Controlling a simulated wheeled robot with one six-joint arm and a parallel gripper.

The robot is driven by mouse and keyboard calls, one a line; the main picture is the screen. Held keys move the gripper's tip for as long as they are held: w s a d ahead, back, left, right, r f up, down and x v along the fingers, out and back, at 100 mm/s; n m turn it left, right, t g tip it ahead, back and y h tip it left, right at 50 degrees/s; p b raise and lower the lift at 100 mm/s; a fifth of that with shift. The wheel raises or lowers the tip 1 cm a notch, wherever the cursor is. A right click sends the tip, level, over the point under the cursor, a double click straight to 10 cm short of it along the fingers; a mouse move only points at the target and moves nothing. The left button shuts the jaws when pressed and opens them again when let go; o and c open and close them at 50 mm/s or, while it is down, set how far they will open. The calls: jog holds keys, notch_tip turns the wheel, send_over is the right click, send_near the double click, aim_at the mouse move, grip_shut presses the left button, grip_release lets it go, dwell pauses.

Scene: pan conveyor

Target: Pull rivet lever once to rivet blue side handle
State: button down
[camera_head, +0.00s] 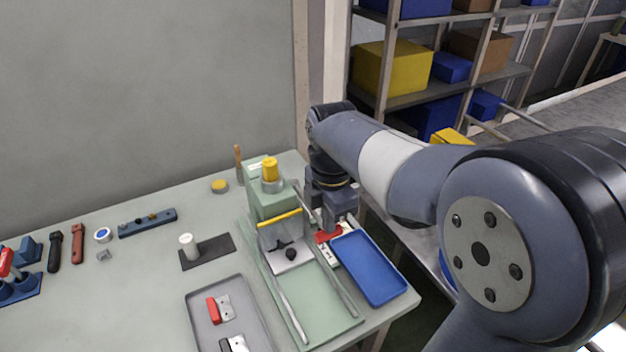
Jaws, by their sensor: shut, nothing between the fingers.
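The pale green rivet press (272,206) stands near the right end of the table, with a yellow cap (270,169) on top and a yellow bar (280,217) across its front. A dark part (290,254) sits on a light plate below the bar. I cannot pick out the rivet lever for certain. I see no blue side handle clearly. My gripper (334,224) points down just right of the press, shut and empty, by a red piece (328,236). I cannot tell whether they touch. My wrist hides part of the press's right side.
A blue tray (397,291) lies at the table's right edge. A grey tray (196,315) with red and dark handle parts is in front. Tools and a dark pad (217,247) lie to the left. Metal rails (285,300) run forward from the press. Shelves stand behind.

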jog(key=shift+f, duration=0.45)
notch_tip(320, 180, up, 20)
jog(key=s+p, duration=0.1)
jog(key=p, duration=1.5)
jog(key=shift+d+p, duration=0.2)
jog(key=shift+p, duration=0.1)
notch_tip(320, 180, down, 10)
jog(key=b, duration=0.7)
jog(key=shift+w+a+b, duration=0.2)
jog(key=shift+w+b, duration=0.1)
jog(key=shift+w, duration=0.15)
jog(key=shift+r, duration=0.2)
